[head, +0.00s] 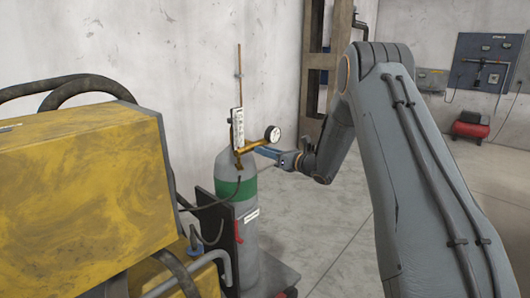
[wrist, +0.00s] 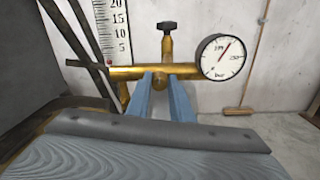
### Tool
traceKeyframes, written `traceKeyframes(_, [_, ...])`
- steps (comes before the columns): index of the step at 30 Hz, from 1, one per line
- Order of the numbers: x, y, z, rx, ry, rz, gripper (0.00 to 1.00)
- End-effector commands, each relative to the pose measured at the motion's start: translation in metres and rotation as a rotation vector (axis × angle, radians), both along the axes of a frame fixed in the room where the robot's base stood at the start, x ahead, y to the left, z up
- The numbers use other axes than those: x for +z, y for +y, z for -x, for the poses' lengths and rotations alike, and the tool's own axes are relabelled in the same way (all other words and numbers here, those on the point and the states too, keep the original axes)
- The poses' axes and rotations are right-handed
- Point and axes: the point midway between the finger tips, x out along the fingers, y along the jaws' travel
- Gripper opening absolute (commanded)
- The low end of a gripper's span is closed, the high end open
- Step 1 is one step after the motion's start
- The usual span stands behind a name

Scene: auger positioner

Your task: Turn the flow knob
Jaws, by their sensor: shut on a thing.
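In the wrist view a brass regulator (wrist: 121,73) runs level across the picture. A small black knob (wrist: 168,27) stands on a brass stem above it, clear of my fingers. My gripper (wrist: 159,80) has its two blue fingers shut on a brass part at the middle of the regulator, below that stem. The fingers largely hide this part, and I cannot tell whether it is the flow knob. In the head view my gripper (head: 260,153) reaches the regulator from the right, just below the round gauge (head: 274,133), which also shows in the wrist view (wrist: 222,57).
The regulator sits on a grey gas cylinder (head: 249,238) with a green band, on a cart. A white flow scale (head: 237,124) stands upright beside the gauge. A yellow machine (head: 75,200) fills the left. The floor (head: 330,220) between cylinder and arm is clear.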

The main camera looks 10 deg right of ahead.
Motion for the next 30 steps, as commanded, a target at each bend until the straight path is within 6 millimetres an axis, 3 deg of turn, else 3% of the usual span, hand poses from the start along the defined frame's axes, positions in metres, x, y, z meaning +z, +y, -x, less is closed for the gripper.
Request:
traceKeyframes(11, [-0.0026,-0.0015,-0.0011,-0.004,0.125,-0.174,0.00])
traceKeyframes(30, [-0.0025,-0.0018,-0.0011,-0.004,0.481,-0.664,0.00])
